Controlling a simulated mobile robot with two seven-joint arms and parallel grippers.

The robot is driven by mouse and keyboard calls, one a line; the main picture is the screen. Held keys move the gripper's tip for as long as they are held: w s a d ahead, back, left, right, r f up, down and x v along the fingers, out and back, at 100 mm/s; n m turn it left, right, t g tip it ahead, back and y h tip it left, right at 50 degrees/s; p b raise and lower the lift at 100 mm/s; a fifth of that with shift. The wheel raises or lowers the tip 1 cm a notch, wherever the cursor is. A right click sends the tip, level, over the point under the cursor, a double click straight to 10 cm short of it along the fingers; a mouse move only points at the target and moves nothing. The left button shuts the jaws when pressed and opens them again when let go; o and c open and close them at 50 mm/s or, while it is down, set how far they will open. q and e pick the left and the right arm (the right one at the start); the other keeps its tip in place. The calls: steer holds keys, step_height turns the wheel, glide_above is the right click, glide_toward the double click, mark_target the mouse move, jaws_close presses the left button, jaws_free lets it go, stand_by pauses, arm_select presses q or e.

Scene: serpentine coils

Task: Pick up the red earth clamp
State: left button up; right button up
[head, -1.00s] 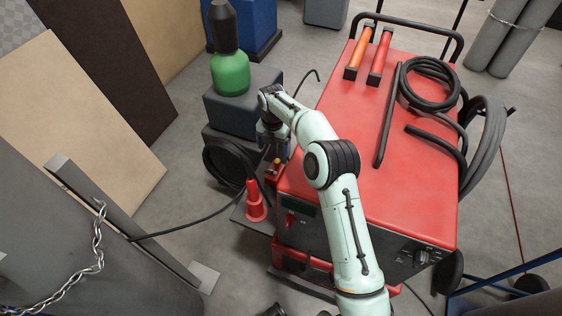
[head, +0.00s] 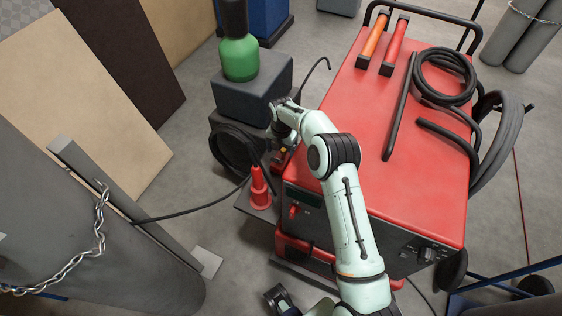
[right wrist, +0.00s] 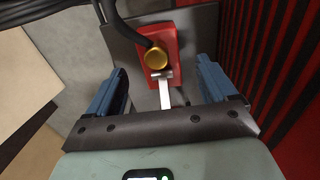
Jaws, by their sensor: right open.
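The red earth clamp (right wrist: 157,40) shows in the right wrist view as a red block with a brass knob and a pale metal strip; a black cable runs to it. It lies on a dark surface. My right gripper (right wrist: 161,70) is open, with one blue finger on each side of the clamp's near end and gaps to both. In the head view the right gripper (head: 281,151) reaches down beside the red machine, and its wrist mostly hides the clamp (head: 288,148).
The red welding machine (head: 395,190) stands close on the right, with cables and two handles on top. A red cone-shaped piece (head: 260,192) stands just in front of the gripper. A dark box (head: 252,100) bears a green cylinder (head: 239,58). A black cable coil (head: 226,152) hangs left.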

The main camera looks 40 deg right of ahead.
mark_target(281, 158)
step_height(281, 158, down, 3)
steer(key=shift+a+f, duration=0.15)
steer(key=shift+f, duration=0.05)
steer(key=shift+s, duration=0.1)
steer(key=shift+c, duration=0.3)
jaws_close()
steer(key=shift+r, duration=0.15)
